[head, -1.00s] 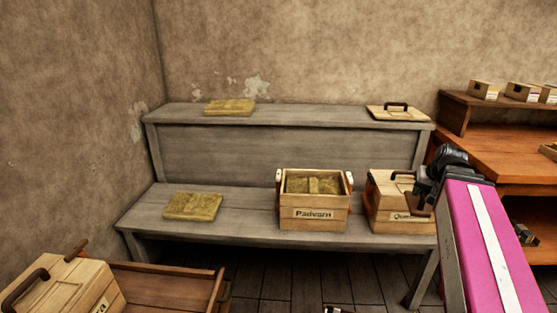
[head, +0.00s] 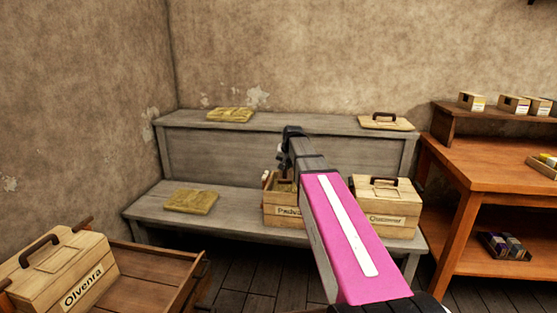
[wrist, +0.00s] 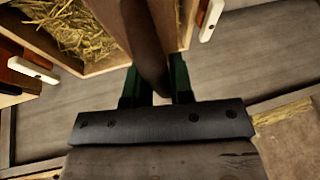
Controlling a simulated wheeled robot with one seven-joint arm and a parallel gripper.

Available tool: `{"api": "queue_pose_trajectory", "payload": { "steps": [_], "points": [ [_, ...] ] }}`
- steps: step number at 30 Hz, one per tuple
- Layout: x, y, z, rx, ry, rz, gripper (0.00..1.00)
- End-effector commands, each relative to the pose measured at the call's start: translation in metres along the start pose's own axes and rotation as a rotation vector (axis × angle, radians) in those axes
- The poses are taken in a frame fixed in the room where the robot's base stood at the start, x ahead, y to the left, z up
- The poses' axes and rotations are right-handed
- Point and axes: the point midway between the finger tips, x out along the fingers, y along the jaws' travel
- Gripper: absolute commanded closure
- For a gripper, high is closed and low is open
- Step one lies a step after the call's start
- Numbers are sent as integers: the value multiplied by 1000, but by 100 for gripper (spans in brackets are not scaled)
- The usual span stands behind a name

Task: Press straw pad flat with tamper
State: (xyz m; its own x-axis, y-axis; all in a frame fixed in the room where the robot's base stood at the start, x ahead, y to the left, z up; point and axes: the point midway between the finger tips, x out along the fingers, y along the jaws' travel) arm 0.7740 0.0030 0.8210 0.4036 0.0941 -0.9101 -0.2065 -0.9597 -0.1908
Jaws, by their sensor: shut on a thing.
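My gripper (head: 287,148) is over the Padvarn box (head: 284,212) on the lower bench and hides much of its opening. In the wrist view my gripper's green fingers (wrist: 157,76) are shut on a dark brown handle, seemingly the tamper (wrist: 147,35). Loose straw (wrist: 75,32) lies inside the open box at upper left. Whether the tamper touches the straw cannot be told. Flat straw pads lie on the lower bench (head: 191,201) and the upper shelf (head: 229,115).
A lidded Quanner box (head: 385,205) stands right of the Padvarn box. A handled lid (head: 386,122) lies on the upper shelf. The lidded Olvenra box (head: 62,268) is in the cart at lower left. An orange workbench (head: 500,167) stands at right.

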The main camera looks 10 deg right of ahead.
Motion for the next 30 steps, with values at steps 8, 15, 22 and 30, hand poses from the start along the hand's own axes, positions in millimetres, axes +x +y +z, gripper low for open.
{"api": "queue_pose_trajectory", "payload": {
  "steps": [8,15,22,30],
  "points": [
    [28,-19,-61,89,28,33,100],
    [38,-18,-59,99,30,36,100],
    [58,-14,-51,98,29,36,100],
    [83,-9,-41,97,29,36,100]
  ]
}}
